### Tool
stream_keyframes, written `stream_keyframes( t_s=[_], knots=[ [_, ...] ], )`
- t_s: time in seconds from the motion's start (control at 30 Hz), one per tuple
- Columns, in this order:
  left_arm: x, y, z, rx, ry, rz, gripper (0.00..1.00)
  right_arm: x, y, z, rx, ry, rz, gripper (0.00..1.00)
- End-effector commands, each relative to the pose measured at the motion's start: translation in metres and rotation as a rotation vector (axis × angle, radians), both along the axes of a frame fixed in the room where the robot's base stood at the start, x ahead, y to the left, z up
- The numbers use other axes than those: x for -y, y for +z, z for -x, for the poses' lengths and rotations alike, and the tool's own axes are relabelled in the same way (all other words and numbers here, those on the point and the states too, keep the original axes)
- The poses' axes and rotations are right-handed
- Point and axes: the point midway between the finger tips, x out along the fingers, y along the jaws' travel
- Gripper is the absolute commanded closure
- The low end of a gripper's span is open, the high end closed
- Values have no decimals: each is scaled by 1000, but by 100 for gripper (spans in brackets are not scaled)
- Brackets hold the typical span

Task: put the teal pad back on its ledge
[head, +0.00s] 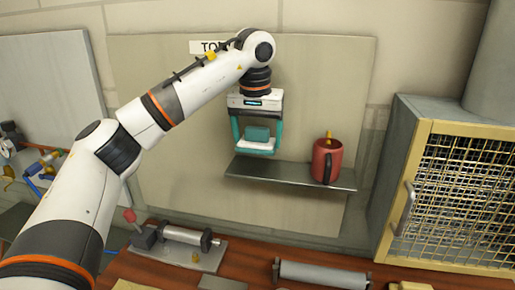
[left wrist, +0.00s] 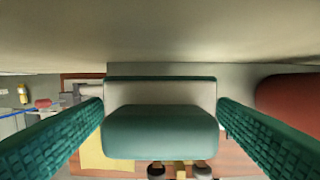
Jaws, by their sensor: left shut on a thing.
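The teal pad (head: 257,134), a rounded block with white parts, is between the two teal fingers of my left gripper (head: 257,148), which is shut on it. In the left wrist view the pad (left wrist: 160,132) fills the middle, with a finger of the left gripper (left wrist: 160,108) at each side. The grey ledge (head: 290,175) is fixed to the wall panel. The pad is over or just above its left part; I cannot tell whether they touch. My right gripper is not in view.
A red mug (head: 326,162) stands on the right part of the ledge. A partly hidden sign (head: 208,47) is above. A wooden bench (head: 150,270) with metal tools lies below. A cabinet with a yellow mesh door (head: 465,200) stands at the right.

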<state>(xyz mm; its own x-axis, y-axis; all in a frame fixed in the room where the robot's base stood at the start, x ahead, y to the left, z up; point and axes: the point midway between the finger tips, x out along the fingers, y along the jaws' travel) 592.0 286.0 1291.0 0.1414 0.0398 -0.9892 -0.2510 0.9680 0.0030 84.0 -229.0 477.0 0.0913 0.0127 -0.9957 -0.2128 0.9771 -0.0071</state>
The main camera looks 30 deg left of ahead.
Motion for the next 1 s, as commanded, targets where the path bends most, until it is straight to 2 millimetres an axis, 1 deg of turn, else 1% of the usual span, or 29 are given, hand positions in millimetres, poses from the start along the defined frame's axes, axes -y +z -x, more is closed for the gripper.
stream_keyframes(
  t_s=[0.23,0.4,0.47,0.5,0.9,0.93,1.0],
  knots=[
    [0,-16,0,1,-1,1,37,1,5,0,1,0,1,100],
    [0,-41,1,-2,0,1,37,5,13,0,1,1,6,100],
    [-1,-43,-1,-1,1,1,37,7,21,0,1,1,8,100],
    [-1,-46,-2,0,1,1,37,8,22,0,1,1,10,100],
    [-1,-54,-3,2,0,1,37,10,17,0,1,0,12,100],
    [-1,-53,-3,2,0,1,14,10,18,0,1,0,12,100],
    [-1,-53,-3,2,0,1,3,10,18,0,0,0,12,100]
  ],
)
